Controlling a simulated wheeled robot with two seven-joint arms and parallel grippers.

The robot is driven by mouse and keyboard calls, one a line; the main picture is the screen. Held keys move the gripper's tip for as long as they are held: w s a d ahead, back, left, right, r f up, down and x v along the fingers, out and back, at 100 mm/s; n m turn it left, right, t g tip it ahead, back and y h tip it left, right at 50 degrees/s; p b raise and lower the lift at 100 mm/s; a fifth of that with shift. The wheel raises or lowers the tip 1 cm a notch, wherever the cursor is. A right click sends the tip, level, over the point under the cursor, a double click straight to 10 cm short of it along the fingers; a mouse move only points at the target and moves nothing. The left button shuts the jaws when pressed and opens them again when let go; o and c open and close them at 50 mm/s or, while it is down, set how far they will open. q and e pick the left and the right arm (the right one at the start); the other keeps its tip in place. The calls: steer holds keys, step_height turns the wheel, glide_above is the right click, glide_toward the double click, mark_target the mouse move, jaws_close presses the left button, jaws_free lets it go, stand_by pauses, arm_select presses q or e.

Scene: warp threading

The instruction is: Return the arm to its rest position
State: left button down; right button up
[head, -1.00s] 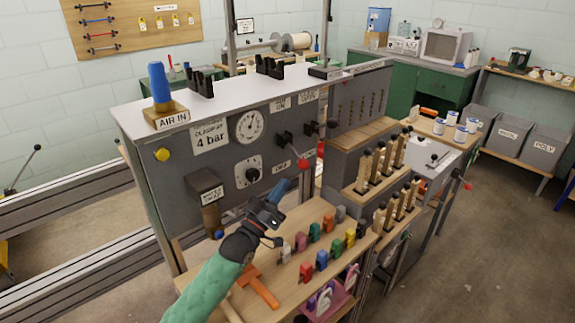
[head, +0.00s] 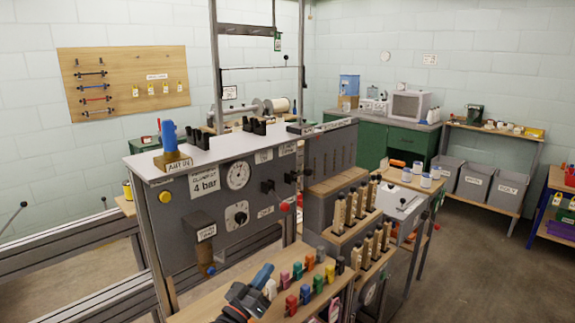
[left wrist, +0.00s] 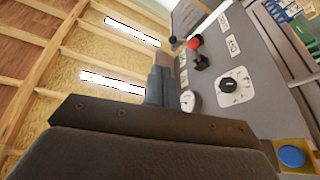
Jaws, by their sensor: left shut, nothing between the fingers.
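My left gripper (head: 262,275) shows at the bottom of the head view, above the wooden shelf in front of the grey control panel. Its blue fingers are together with nothing between them. In the left wrist view the shut fingers (left wrist: 161,82) point up toward the ceiling beams, with the panel to their right. Only the wrist and fingers of the left arm show in the head view. My right gripper is not in view.
The grey panel (head: 218,222) with a gauge and knobs stands close beyond the gripper. Several coloured blocks (head: 305,293) stand on the wooden shelf (head: 208,302) just right of it. Wooden-handled tools (head: 350,207) stand farther right. Open floor (head: 470,270) lies at right.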

arm_select(q)
steer(key=s+a+f+g+y, duration=0.2)
steer(key=s+f+g+y, duration=0.6)
steer(key=s+f, duration=1.25)
steer(key=s+a+f+g+y, duration=0.1)
steer(key=s+a+f+g, duration=0.2)
steer(key=s, duration=0.7)
steer(key=s+a+f+g+y, duration=0.1)
steer(key=s+a+f+g, duration=0.2)
steer(key=s, duration=0.7)
step_height(320, 180, down, 2)
steer(key=shift+s+f+g+y, duration=0.2)
steer(key=shift+s+g+y, duration=0.1)
steer(key=shift+g, duration=0.8)
steer(key=shift+a, duration=0.1)
steer(key=shift+w, duration=0.1)
